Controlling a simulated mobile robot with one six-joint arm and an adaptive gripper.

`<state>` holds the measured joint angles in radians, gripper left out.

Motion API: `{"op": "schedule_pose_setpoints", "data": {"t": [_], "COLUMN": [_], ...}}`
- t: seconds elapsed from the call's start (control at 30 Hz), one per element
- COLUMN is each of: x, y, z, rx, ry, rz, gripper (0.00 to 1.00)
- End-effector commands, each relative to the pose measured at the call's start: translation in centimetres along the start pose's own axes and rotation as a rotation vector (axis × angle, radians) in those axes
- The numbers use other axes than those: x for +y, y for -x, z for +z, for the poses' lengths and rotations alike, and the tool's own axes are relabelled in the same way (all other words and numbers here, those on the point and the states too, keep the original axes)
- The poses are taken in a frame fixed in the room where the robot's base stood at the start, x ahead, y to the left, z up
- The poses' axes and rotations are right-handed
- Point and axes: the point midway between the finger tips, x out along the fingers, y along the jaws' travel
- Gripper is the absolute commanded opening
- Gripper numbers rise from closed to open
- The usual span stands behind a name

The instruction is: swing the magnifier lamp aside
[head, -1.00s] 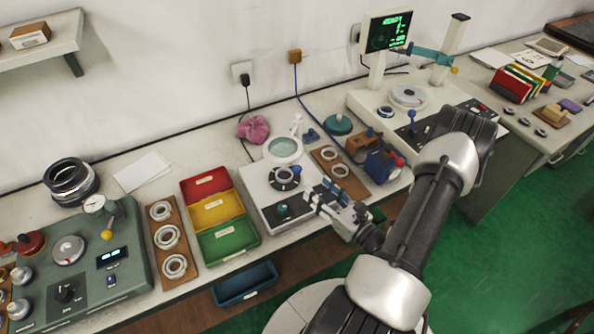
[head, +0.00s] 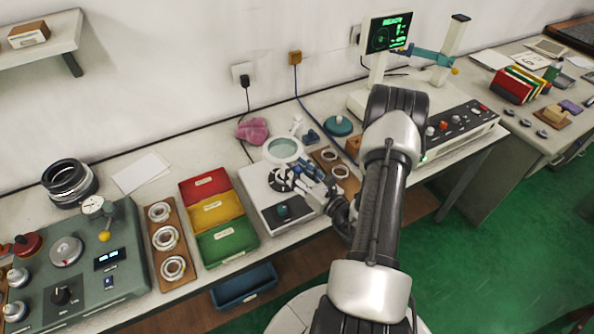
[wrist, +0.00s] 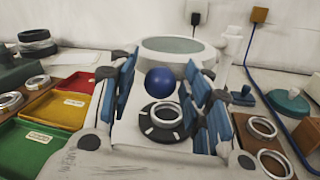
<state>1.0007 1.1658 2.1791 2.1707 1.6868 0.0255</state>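The magnifier lamp (head: 283,150) has a round white rim and a pale green lens. It stands over the back of a light grey device (head: 266,207), and its ring is also at the top of the wrist view (wrist: 175,45). My gripper (head: 302,177) is just in front of the lamp, above the device's right side. In the wrist view its blue-padded fingers (wrist: 160,82) are spread apart. A dark blue ball knob (wrist: 160,81) appears between them; contact is not visible. The arm hides part of the device's right side.
Red, yellow and green bins (head: 228,243) stand left of the device. A wooden board with metal rings (head: 340,171) lies to its right. A pink cloth (head: 252,130) and a teal round object (head: 338,125) are behind. A blue bin (head: 244,287) sits below the front edge.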

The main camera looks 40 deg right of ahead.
Motion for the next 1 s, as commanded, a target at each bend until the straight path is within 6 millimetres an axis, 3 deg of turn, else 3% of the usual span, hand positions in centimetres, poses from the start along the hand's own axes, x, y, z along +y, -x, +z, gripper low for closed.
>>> {"op": "schedule_pose_setpoints", "data": {"t": [0.63,1.0], "x": [0.0,0.02], "y": [0.04,0.01], "z": [-0.01,-0.02], "rx": [0.0,0.0], "ry": [0.0,0.0], "rz": [0.0,0.001], "gripper": [0.0,0.0]}}
